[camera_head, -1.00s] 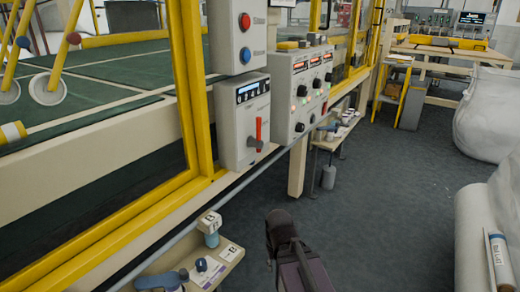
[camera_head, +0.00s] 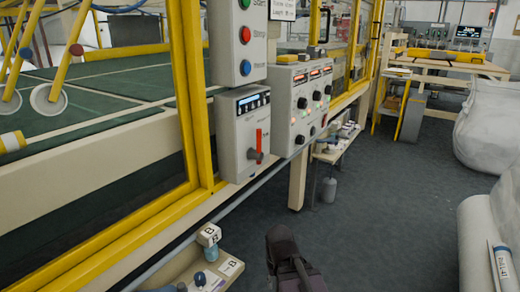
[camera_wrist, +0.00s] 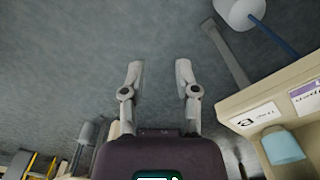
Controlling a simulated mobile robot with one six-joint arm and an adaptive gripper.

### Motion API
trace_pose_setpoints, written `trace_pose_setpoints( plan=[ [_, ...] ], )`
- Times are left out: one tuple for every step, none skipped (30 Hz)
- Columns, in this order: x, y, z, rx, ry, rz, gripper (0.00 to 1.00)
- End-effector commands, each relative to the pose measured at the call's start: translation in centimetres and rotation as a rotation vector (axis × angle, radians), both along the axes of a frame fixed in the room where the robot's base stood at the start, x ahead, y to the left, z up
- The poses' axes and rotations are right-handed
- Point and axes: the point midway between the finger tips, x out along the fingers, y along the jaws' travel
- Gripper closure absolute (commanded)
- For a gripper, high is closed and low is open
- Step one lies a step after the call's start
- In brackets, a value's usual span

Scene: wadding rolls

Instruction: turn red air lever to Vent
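The red air lever (camera_head: 259,141) stands upright on the front of a grey control box (camera_head: 232,160), mounted on the yellow-framed machine. A dark round pivot shows at its lower end. The label by the lever is too small to read. My gripper shows in the wrist view (camera_wrist: 158,80) with its two fingers apart and nothing between them. In the head view my arm's dark end is at the bottom centre, below and to the right of the box and apart from it.
A larger panel with knobs and red displays (camera_head: 303,100) is right of the box. A button box (camera_head: 236,45) is above it. A low shelf with bottles (camera_head: 205,268) juts out below. Grey floor (camera_head: 385,200) is clear to the right, before the white rolls (camera_head: 490,130).

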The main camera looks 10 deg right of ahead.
Motion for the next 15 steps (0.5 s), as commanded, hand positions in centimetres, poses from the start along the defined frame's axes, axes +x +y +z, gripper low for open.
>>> trace_pose_setpoints(
  plan=[
    [0.0, 0.0, 0.0, 0.0, 0.0, 0.0, 0.75],
    [0.0, 0.0, 0.1, 0.0, 0.0, 0.0, 0.84],
    [0.0, 0.0, 0.2, 0.0, 0.0, 0.0, 0.96],
    [0.0, 0.0, 0.3, 0.0, 0.0, 0.0, 1.0],
    [0.0, 0.0, 0.5, 0.0, 0.0, 0.0, 1.0],
    [0.0, 0.0, 0.7, 0.0, 0.0, 0.0, 1.0],
    [0.0, 0.0, 1.0, 0.0, 0.0, 0.0, 1.0],
    [0.0, 0.0, 1.3, 0.0, 0.0, 0.0, 1.0],
    [0.0, 0.0, 1.8, 0.0, 0.0, 0.0, 1.0],
    [0.0, 0.0, 2.2, 0.0, 0.0, 0.0, 1.0],
    [0.0, 0.0, 2.6, 0.0, 0.0, 0.0, 1.0],
    [0.0, 0.0, 3.2, 0.0, 0.0, 0.0, 1.0],
    [0.0, 0.0, 3.6, 0.0, 0.0, 0.0, 1.0],
    [0.0, 0.0, 4.1, 0.0, 0.0, 0.0, 1.0],
    [0.0, 0.0, 4.7, 0.0, 0.0, 0.0, 1.0]
  ],
)
